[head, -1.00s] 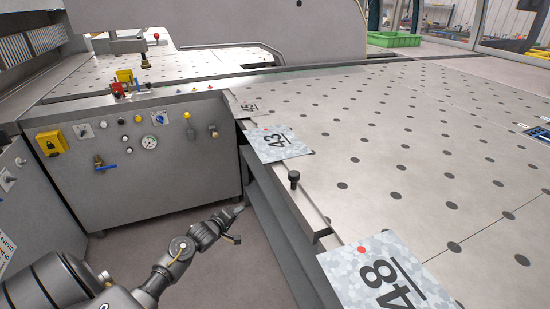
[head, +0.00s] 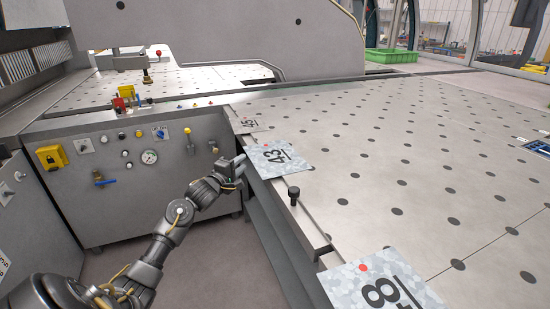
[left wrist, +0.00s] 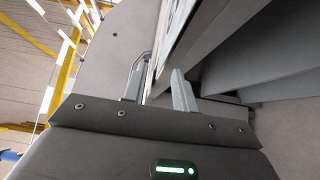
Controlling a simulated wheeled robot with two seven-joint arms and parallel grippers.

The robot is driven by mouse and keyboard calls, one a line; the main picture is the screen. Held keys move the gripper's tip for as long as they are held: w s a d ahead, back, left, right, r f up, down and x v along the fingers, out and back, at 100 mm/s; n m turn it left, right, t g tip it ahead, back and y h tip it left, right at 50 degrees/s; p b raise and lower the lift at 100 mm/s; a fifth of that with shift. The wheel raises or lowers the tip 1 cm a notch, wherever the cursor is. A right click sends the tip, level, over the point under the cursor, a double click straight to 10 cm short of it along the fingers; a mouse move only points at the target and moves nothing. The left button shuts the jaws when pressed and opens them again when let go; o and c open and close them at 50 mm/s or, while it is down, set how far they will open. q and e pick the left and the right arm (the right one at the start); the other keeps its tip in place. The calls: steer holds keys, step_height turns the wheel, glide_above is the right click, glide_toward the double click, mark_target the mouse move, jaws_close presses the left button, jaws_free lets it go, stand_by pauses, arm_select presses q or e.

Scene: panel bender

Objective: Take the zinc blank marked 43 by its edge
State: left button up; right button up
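The zinc blank marked 43 (head: 272,152) lies on the edge of the perforated table, its near left side sticking out over the edge. My left gripper (head: 238,163) is at that overhanging side, its fingertips close to the blank's left corner. In the left wrist view my left gripper (left wrist: 159,88) has its two fingers apart, with a thin pale edge, likely the blank's (left wrist: 176,32), running between and beyond them. I cannot tell whether they touch it. My right gripper is not in view.
A blank marked 48 (head: 368,290) lies nearer on the table edge (head: 480,215), and another small marked blank (head: 250,125) lies farther back. A black knob (head: 294,193) stands on the edge rail. A grey control cabinet (head: 120,205) with valves and a gauge is left.

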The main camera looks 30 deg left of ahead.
arm_select(q)
steer(key=w, duration=0.5)
steer(key=shift+w+a+f, duration=0.15)
steer(key=shift+f, duration=0.25)
steer(key=shift+c, duration=0.2)
jaws_close()
stand_by(0.4)
stand_by(0.6)
